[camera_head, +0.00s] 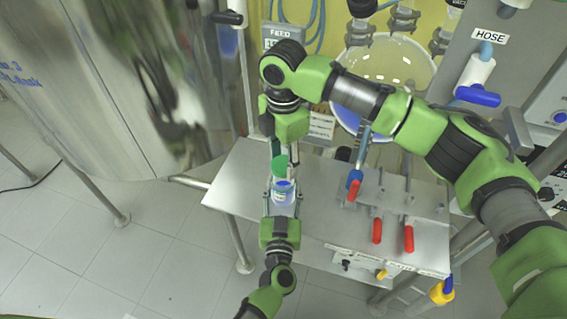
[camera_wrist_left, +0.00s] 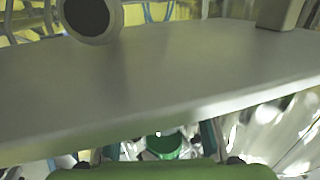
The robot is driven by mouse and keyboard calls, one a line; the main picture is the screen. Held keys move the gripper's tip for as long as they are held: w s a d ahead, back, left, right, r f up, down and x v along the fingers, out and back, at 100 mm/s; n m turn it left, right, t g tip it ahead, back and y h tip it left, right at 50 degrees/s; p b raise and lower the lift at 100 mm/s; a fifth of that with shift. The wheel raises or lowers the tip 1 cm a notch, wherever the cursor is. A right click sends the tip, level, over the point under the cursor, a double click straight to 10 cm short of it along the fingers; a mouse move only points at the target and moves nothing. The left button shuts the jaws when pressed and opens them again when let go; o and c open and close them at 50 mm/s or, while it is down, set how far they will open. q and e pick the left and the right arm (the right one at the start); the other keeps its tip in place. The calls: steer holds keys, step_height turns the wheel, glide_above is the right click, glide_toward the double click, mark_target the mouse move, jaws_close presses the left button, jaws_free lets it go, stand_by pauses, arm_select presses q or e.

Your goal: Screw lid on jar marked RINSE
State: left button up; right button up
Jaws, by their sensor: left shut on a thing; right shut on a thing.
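A small jar (camera_head: 283,197), pale with blue near its top, is at the left part of the metal shelf; its marking is too small to read. My left gripper (camera_head: 281,208) comes from below and is shut on the jar, with fingers on both sides. A green lid (camera_head: 280,163) is just above the jar in the head view. My right gripper (camera_head: 279,147) comes from above and is shut on the lid. I cannot tell whether lid and jar touch. In the left wrist view a green round part (camera_wrist_left: 165,147), likely the lid, shows between the finger edges.
A large steel tank (camera_head: 90,90) stands at left. A round glass vessel (camera_head: 400,62) is behind my right arm. A HOSE valve (camera_head: 477,96) is at upper right.

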mark_target(283, 188)
steer(key=shift+f, duration=1.05)
steer(key=shift+f, duration=0.85)
steer(key=shift+f, duration=0.6)
